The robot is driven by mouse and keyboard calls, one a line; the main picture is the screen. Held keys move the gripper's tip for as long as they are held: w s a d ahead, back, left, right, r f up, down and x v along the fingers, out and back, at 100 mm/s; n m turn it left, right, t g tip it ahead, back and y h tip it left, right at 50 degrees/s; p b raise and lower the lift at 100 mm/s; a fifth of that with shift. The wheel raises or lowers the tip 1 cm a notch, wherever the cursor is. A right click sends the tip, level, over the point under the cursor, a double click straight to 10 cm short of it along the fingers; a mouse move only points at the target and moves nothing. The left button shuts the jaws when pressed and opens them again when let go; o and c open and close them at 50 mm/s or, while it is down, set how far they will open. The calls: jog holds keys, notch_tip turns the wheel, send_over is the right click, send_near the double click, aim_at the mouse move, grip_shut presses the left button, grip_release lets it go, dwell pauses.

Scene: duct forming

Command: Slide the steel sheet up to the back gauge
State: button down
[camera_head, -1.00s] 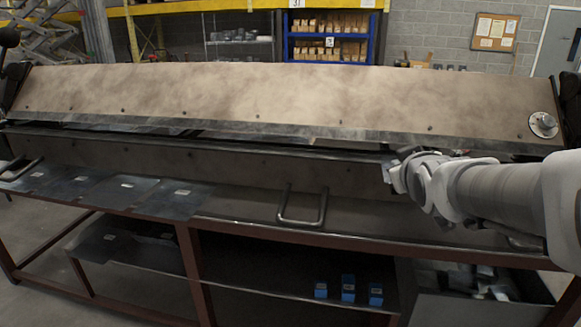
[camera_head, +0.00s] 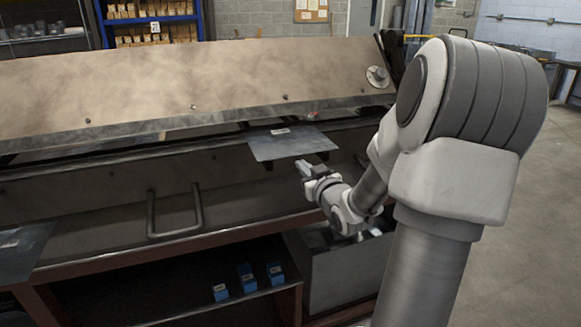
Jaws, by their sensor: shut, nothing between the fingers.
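The steel sheet (camera_head: 290,147) is a flat grey plate with a small white label. It lies level in the gap of the folding machine, its front part sticking out toward me and its far edge under the clamping beam (camera_head: 215,88). My gripper (camera_head: 303,168) is shut and empty, close to the sheet's front right edge. I cannot tell whether the fingertips touch the sheet. The back gauge is not visible; the beam hides what lies behind it.
A U-shaped handle (camera_head: 174,228) stands out from the machine's front. Another labelled sheet (camera_head: 18,250) lies at the left. Below are a shelf with blue boxes (camera_head: 246,278) and a grey scrap bin (camera_head: 335,280). Open floor lies at the right.

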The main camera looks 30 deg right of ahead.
aim_at(288, 141)
jog(key=shift+m+t+h, duration=0.3)
jog(key=shift+m, duration=0.4)
jog(key=shift+w+d+f+b, duration=0.15)
jog(key=shift+w+d, duration=0.65)
jog(key=shift+w, duration=0.15)
jog(key=shift+w+d+f+b, duration=0.15)
jog(key=shift+w+d, duration=0.65)
jog(key=shift+w, duration=0.1)
jog(key=shift+w, duration=0.1)
jog(key=shift+b+x, duration=1.25)
jog(key=shift+x, duration=3.4)
jog(key=v, duration=0.7)
